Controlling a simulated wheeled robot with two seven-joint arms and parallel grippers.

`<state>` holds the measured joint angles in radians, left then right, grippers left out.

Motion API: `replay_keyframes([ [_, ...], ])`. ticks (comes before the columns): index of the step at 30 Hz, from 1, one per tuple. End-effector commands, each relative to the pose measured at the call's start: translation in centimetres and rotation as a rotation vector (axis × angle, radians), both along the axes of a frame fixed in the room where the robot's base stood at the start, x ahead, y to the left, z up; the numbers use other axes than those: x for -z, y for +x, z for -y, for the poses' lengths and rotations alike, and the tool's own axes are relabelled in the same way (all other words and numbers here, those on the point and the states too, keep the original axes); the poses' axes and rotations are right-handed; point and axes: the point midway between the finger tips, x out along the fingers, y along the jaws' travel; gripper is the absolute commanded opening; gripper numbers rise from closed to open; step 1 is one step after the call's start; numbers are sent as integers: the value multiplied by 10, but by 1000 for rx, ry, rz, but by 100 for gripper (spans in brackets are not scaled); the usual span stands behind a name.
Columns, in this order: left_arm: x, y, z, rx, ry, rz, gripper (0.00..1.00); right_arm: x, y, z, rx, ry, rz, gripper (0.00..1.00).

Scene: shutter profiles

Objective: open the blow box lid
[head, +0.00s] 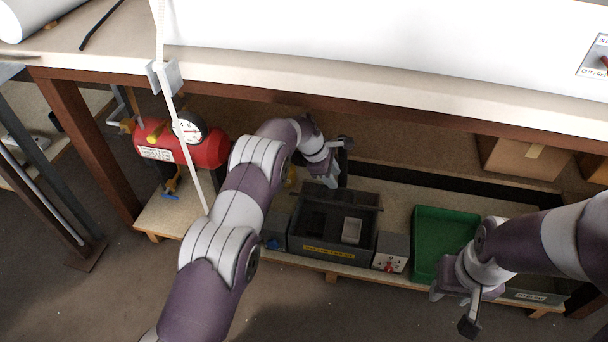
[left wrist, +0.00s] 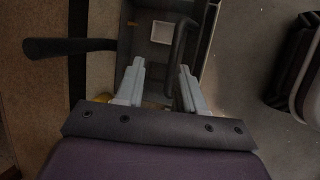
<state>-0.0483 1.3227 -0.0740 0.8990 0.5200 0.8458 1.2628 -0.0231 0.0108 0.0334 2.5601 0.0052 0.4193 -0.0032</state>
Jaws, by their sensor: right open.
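The blow box, a dark grey box with a yellow label (head: 331,252), stands on the low shelf. Its inside is visible in the head view, with a pale square piece (head: 351,230) in it. A dark panel (head: 350,199) stands along its back edge, seemingly the raised lid. My left gripper (head: 334,178) is above and behind that panel. In the left wrist view its fingers (left wrist: 160,88) are apart, with a dark curved bar (left wrist: 182,42) just beyond them; contact cannot be told. My right gripper (head: 455,308) is open and empty in front of the green tray.
A green tray (head: 427,254) and a small box with a red mark (head: 390,262) stand right of the blow box. A red tank with a gauge (head: 207,150) is at the left. The workbench edge (head: 330,91) overhangs the shelf.

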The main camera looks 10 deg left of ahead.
Motion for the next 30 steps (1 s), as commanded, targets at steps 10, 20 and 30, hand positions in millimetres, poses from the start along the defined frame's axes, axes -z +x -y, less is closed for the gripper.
replay_keyframes([
  [10,-26,-31,-65,-2,1,-3,38,-30,0,0,0,0,0,43],
  [20,-23,-55,-114,-1,0,-3,38,-39,0,0,0,0,0,43],
  [30,-22,-56,-117,2,0,-1,38,-39,0,0,0,0,0,43],
])
